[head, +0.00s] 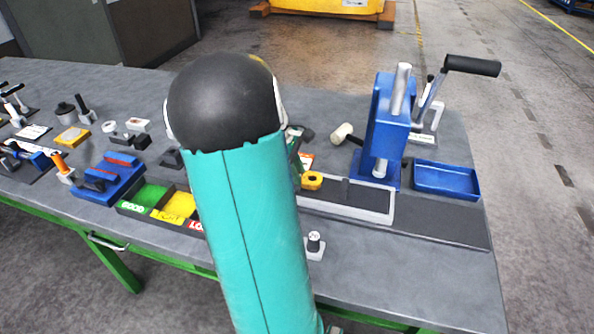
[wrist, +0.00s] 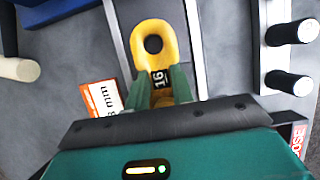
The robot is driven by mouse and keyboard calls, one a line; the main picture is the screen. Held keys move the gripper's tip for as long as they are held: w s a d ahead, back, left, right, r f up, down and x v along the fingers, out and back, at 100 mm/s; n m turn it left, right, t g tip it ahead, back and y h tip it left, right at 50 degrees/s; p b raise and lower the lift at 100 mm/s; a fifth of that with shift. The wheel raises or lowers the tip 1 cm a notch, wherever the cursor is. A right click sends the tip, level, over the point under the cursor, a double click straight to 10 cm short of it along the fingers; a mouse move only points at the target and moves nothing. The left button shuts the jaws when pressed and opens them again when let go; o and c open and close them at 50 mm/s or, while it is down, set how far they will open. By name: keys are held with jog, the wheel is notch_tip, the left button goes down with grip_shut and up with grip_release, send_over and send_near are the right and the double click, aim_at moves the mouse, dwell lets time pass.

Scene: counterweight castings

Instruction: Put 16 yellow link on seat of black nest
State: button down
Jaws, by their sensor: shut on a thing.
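My gripper (wrist: 160,88) has its two green fingers shut on the yellow link (wrist: 153,30), a flat rounded piece with one round hole. A black label reading 16 shows on it between the fingers. In the head view the yellow link (head: 313,181) shows just right of my arm, over or near a pale-framed dark tray; I cannot tell its height. My arm hides most of my gripper there.
A blue press (head: 387,125) with a black-handled lever and a blue tray (head: 446,180) stand at the right. A mallet (head: 341,133) lies behind the link. Green and yellow bins (head: 142,199) are left of my arm. A black-topped post (head: 314,242) stands in front.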

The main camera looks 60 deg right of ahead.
jog(key=c, duration=1.3)
grip_release()
jog(key=shift+a+f, duration=0.15)
jog(key=shift+f, duration=0.3)
jog(key=shift+o, duration=0.2)
jog(key=shift+r, duration=0.35)
jog(key=shift+o, duration=0.3)
jog(key=v, duration=1.1)
jog(key=shift+d+r, duration=0.2)
jog(key=shift+r, duration=0.1)
jog(key=w+a+r+t, duration=0.2)
jog(key=w+a+t, duration=0.15)
jog(key=a, duration=0.75)
jog(key=w+a+r+t, duration=0.2)
jog(key=w+a, duration=0.2)
jog(key=a, duration=0.7)
jog(key=s+a+f+m+t, duration=0.1)
jog(key=s+a+t, duration=0.1)
jog(key=a, duration=0.8)
jog(key=s+a+f+t, duration=0.1)
jog(key=s+a+t, duration=0.1)
jog(key=a, duration=0.8)
jog(key=shift+s+m+y, duration=0.25)
jog(key=shift+m+y, duration=0.15)
jog(key=shift+t, duration=0.25)
